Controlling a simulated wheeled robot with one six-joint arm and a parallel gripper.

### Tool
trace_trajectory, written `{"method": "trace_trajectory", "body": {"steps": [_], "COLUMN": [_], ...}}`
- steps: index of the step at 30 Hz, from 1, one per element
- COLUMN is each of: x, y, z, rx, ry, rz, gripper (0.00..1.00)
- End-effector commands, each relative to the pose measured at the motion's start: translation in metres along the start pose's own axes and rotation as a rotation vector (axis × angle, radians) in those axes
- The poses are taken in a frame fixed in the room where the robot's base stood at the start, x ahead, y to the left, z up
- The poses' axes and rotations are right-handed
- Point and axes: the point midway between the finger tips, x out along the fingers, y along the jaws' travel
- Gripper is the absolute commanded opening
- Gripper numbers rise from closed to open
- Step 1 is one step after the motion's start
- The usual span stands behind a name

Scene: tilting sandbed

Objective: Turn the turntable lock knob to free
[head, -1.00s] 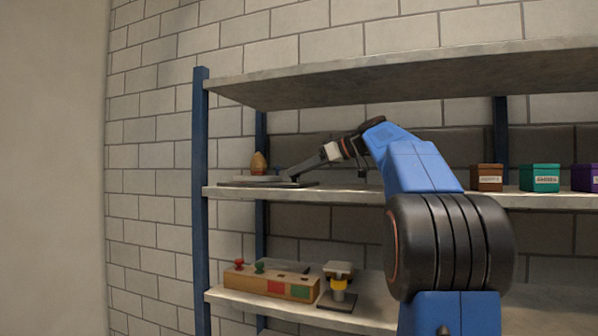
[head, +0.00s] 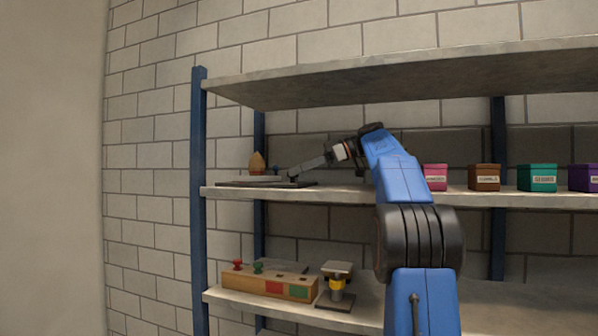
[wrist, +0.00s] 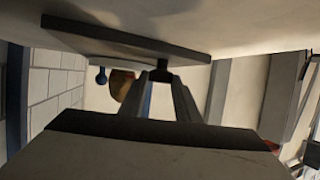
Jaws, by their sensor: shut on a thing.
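The turntable (head: 232,184) is a flat dark base with a pale top on the middle shelf at the left. My gripper (head: 293,178) is at the right end of this base, coming in from the right. In the wrist view my gripper (wrist: 165,78) is shut on a small dark lock knob (wrist: 164,74) beside the dark plate (wrist: 120,38). The fingers hide most of the knob, and its setting cannot be read. An ochre rounded piece (head: 257,163) and a small blue knob (head: 276,170) stand at the turntable's left and middle.
Pink (head: 435,177), brown (head: 484,178), teal (head: 538,177) and purple (head: 584,177) boxes stand right on the same shelf. The upper shelf (head: 400,78) hangs above my arm. Below are a wooden box with knobs (head: 270,282) and a yellow-banded stand (head: 337,287).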

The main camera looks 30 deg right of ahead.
Motion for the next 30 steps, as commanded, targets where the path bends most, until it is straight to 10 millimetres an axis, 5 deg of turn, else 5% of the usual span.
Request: {"method": "trace_trajectory", "body": {"steps": [5,6,9,20,30], "x": [0.001,0.001,0.001,-0.001,-0.015], "y": [0.000,0.000,0.000,0.000,0.001], "z": [0.001,0.001,0.001,-0.003,-0.038], "rx": [0.002,0.002,0.002,0.000,-0.003], "ry": [-0.001,-0.001,-0.001,0.000,-0.001], "rz": [-0.002,-0.002,-0.001,0.000,0.001], "gripper": [0.07,0.32,0.48,0.48,0.48]}}
